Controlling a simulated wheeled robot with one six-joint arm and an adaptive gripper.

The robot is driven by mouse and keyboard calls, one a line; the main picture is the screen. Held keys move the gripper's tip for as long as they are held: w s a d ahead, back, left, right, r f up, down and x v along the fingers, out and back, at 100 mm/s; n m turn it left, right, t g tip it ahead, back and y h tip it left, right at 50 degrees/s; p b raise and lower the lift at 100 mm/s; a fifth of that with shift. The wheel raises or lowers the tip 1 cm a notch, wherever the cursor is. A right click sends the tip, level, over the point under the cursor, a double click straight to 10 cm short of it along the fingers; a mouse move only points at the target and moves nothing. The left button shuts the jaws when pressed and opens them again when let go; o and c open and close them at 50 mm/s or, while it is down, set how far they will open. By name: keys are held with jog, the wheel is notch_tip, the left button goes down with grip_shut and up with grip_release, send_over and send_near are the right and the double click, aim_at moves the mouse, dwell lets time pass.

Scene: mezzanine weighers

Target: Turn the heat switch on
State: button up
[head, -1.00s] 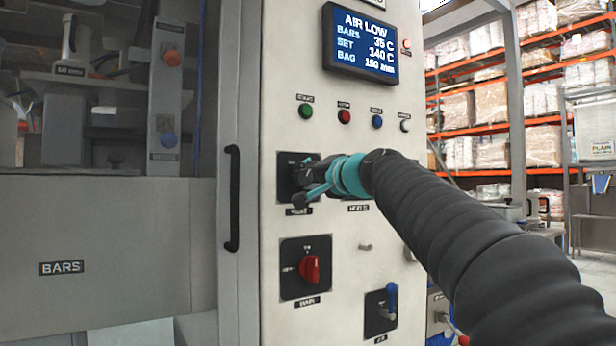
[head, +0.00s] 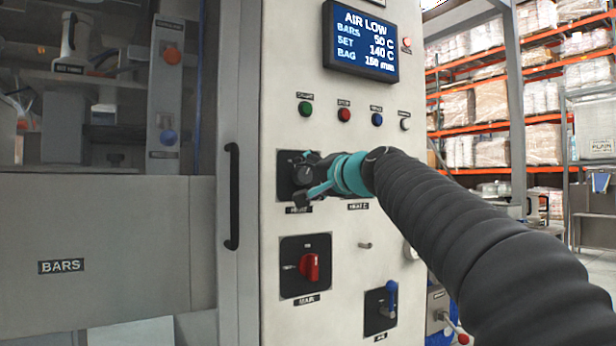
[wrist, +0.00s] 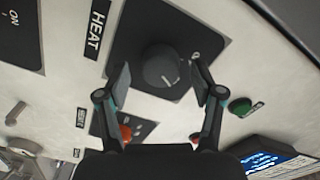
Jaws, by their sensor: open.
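The heat switch (wrist: 162,68) is a round dark knob with a pale pointer line on a black square plate (wrist: 135,30), beside a label reading HEAT (wrist: 95,28). In the wrist view my gripper (wrist: 163,85) is open, with one finger on each side of the knob. I cannot tell whether the fingertips touch it. In the head view my gripper (head: 312,178) is at the same plate (head: 284,172) on the cabinet front and partly covers the knob (head: 304,174). The display (head: 361,40) reads AIR LOW, bars 50 C, set 140 C.
Below is the red MAIN switch (head: 310,267) and a blue-handled AIR lever (head: 391,300). Above are green (head: 305,109), red (head: 344,115) and blue (head: 377,120) buttons. A black door handle (head: 232,197) stands to the left.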

jog(key=v, duration=1.1)
jog(key=shift+s, duration=0.2)
jog(key=shift+d, duration=0.1)
jog(key=s+d+f+n+g+h, duration=0.1)
jog(key=s+d+f+g+h, duration=0.15)
jog(key=f, duration=0.95)
jog(key=s+d+f+n+g+h, duration=0.1)
jog(key=s+f+g+h, duration=0.15)
jog(key=f, duration=0.95)
jog(key=s+d+f+n+g+h, duration=0.1)
jog(key=s+d+f, duration=0.3)
jog(key=s+f, duration=0.7)
jog(key=s+d+f+n+g+h, duration=0.2)
jog(key=s+d+f+g+h, duration=0.1)
jog(key=s+f, duration=0.8)
jog(key=shift+s+d+f+h, duration=0.2)
jog(key=shift+d+f+h, duration=0.25)
jog(key=shift+d, duration=0.5)
